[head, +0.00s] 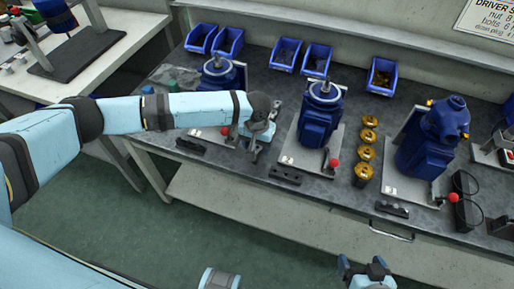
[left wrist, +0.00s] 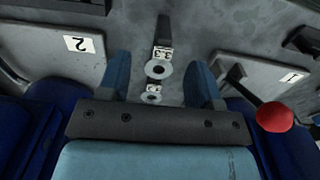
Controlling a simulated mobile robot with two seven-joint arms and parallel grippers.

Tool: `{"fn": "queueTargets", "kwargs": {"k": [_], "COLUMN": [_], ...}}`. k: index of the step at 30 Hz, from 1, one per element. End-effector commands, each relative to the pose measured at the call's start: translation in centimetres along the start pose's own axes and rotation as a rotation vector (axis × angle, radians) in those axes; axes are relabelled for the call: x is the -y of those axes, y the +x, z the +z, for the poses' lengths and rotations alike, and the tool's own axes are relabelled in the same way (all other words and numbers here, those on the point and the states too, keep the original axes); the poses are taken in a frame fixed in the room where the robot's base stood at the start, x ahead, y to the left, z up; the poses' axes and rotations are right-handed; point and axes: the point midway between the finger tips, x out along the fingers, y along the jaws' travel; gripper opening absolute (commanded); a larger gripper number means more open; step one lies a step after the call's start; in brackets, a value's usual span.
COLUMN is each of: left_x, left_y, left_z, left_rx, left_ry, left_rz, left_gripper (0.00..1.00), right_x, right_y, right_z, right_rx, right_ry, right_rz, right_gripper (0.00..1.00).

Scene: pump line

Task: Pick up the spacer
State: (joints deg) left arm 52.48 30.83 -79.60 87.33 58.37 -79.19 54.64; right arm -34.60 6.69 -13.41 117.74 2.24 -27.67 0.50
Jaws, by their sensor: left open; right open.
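Two small pale grey rings that look like spacers lie on the dark bench in the left wrist view, a larger one (left wrist: 155,70) and a smaller-looking one (left wrist: 153,99) nearer my gripper's palm. Each has a small white label beside it; I cannot read them surely. My left gripper (head: 258,143) is over the bench between two blue pumps. In the left wrist view its open fingers (left wrist: 159,74) are on either side of the rings, with visible gaps. I cannot make out the rings in the head view. My right gripper (head: 363,265) is open and empty, in front of the bench.
Blue pumps (head: 318,118) stand on grey plates to either side of my left gripper. A red knob (left wrist: 275,117) is close to its right in the left wrist view. Brass cups (head: 364,173) and another pump (head: 434,140) are farther right. Blue bins (head: 286,54) line the back.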

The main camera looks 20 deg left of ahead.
Motion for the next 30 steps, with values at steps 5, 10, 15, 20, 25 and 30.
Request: {"fn": "queueTargets", "kwargs": {"k": [5,10,15,20,25,30], "left_x": [-0.01,-0.04,-0.05,-0.04,-0.03,-0.02], "left_y": [0.08,0.20,0.31,0.39,0.39,0.39], "left_z": [0.02,0.04,0.04,0.03,0.02,0.03], "left_rx": [0.001,0.001,0.000,0.000,0.000,0.000], "left_ry": [0.000,0.001,0.001,0.001,0.001,0.001], "left_rz": [0.000,0.000,0.001,0.001,0.000,0.000], "left_gripper": [0.59,0.59,0.59,0.59,0.50,0.11], "right_x": [0.02,0.04,0.05,0.02,-0.01,-0.01], "right_y": [-0.06,-0.19,-0.34,-0.48,-0.66,-0.70], "right_z": [-0.32,-0.55,-0.73,-0.69,-0.43,-0.33], "right_rx": [0.000,-0.001,-0.001,0.000,0.004,0.006], "right_ry": [0.000,-0.001,-0.001,-0.003,-0.005,-0.005], "right_rz": [0.000,0.000,0.000,-0.001,-0.001,-0.001], "right_gripper": [0.88,0.88,0.88,0.88,0.88,0.88]}}
